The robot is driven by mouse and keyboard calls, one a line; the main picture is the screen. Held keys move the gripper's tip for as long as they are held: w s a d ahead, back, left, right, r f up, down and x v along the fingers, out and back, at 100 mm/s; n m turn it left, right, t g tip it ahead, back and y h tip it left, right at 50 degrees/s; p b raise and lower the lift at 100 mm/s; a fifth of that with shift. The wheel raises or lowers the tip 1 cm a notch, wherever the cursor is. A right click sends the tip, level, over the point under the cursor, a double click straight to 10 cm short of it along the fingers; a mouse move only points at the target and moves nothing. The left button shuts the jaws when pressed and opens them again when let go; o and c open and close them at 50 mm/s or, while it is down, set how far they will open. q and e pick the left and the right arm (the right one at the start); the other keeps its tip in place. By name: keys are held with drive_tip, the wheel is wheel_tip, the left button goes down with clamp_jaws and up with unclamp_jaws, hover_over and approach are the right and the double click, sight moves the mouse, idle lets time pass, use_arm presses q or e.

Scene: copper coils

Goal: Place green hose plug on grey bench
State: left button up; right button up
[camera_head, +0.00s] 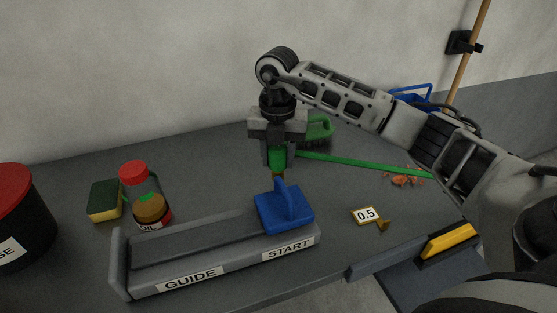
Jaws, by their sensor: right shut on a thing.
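My right gripper (277,156) points straight down over the grey bench (85,265), just behind the blue block. It is shut on a green hose plug (277,160), of which a green part shows between the fingers with a brownish tip below. I cannot tell whether the tip touches the bench. My left gripper is not in view.
A grey guide rail (218,261) with a blue handled block (284,209) lies in front. A red-capped jar (146,196) and a sponge (104,201) stand left. A green tool (318,131), copper bits (406,180) and a 0.5 tag (366,215) lie right.

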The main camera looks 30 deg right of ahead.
drive_tip(key=shift+f, duration=0.95)
drive_tip(key=shift+f, duration=0.1)
drive_tip(key=shift+f, duration=0.15)
drive_tip(key=o, duration=1.1)
drive_tip(key=shift+c, duration=0.2)
wheel_tip(320, 180, up, 12)
drive_tip(key=shift+r, duration=0.25)
drive_tip(key=shift+s, duration=0.1)
